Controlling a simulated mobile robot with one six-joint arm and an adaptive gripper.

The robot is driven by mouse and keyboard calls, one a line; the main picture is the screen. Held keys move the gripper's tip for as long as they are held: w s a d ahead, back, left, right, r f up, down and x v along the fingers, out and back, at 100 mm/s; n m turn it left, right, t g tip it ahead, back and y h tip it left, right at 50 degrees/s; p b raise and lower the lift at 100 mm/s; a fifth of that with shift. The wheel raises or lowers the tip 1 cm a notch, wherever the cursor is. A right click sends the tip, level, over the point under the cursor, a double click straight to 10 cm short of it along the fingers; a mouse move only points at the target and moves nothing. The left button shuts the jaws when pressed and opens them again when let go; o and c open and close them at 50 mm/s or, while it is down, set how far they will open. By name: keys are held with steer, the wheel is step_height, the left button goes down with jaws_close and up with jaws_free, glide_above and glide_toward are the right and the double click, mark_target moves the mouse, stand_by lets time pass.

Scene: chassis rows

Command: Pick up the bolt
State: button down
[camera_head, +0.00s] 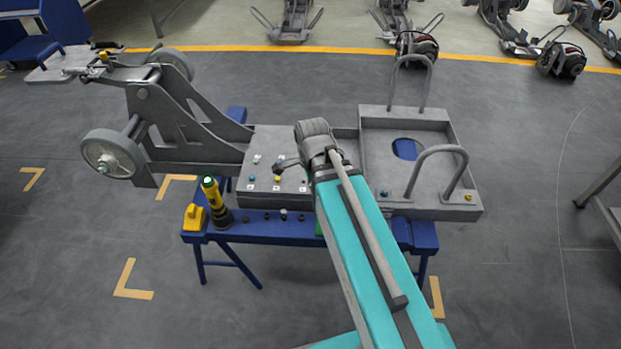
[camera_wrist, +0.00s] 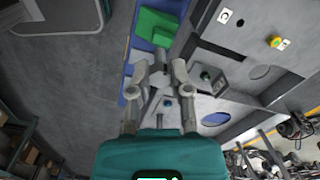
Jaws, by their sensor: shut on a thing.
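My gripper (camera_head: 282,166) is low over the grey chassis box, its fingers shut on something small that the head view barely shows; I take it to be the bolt. In the wrist view the fingertips (camera_wrist: 161,68) are close together and the bolt between them cannot be made out clearly.
The grey chassis (camera_head: 420,206) lies on a blue stand (camera_head: 270,231), with wheels at left and raised hoop handles at right. A black and yellow tool (camera_head: 213,200) stands upright at the stand's left end beside a yellow block (camera_head: 194,217). The floor in front is clear.

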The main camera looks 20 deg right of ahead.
stand_by(0.7)
steer(key=w+f+m+b, duration=0.3)
steer(key=w, duration=0.4)
steer(key=w+f+m+b, duration=0.3)
steer(key=w, duration=0.4)
steer(key=shift+d+f+b, duration=0.35)
steer(key=shift+f+b, duration=0.05)
steer(key=shift+f, duration=0.2)
step_height(320, 180, down, 3)
steer(key=b, duration=0.3)
steer(key=shift+r+n, duration=0.3)
steer(key=shift+n, duration=0.1)
steer(key=n, duration=1)
steer(key=shift+s, duration=0.1)
steer(key=shift+n, duration=2)
